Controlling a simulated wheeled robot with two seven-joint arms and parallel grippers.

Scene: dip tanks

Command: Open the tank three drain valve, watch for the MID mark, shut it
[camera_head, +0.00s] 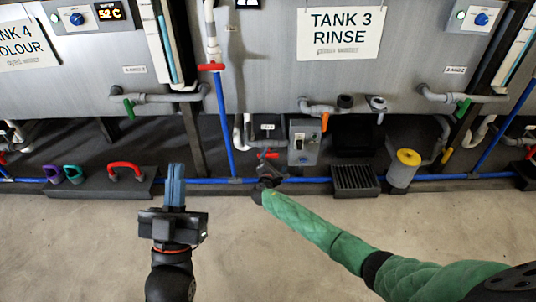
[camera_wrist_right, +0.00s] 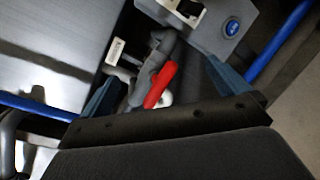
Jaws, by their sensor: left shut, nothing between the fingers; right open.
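A grey valve body with a red lever (camera_wrist_right: 160,85) sits low under tank 3 (camera_head: 278,48). In the head view the red lever (camera_head: 268,154) is just beyond my right gripper (camera_head: 268,168), below a small white label (camera_head: 267,127) too small to read. In the right wrist view my right gripper (camera_wrist_right: 164,80) is open, with the lever between its spread fingers; I cannot tell whether they touch it. My left gripper (camera_head: 175,186) is shut and empty above the floor at left. A level tube (camera_head: 165,40) stands beside tank 3; no MID mark is readable.
A grey switch box (camera_head: 303,142) with a blue button is right of the valve. A floor grate (camera_head: 354,180) and yellow-topped canister (camera_head: 405,172) stand further right. A blue pipe (camera_head: 222,115) runs down at left, under another red lever (camera_head: 211,67). The front floor is clear.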

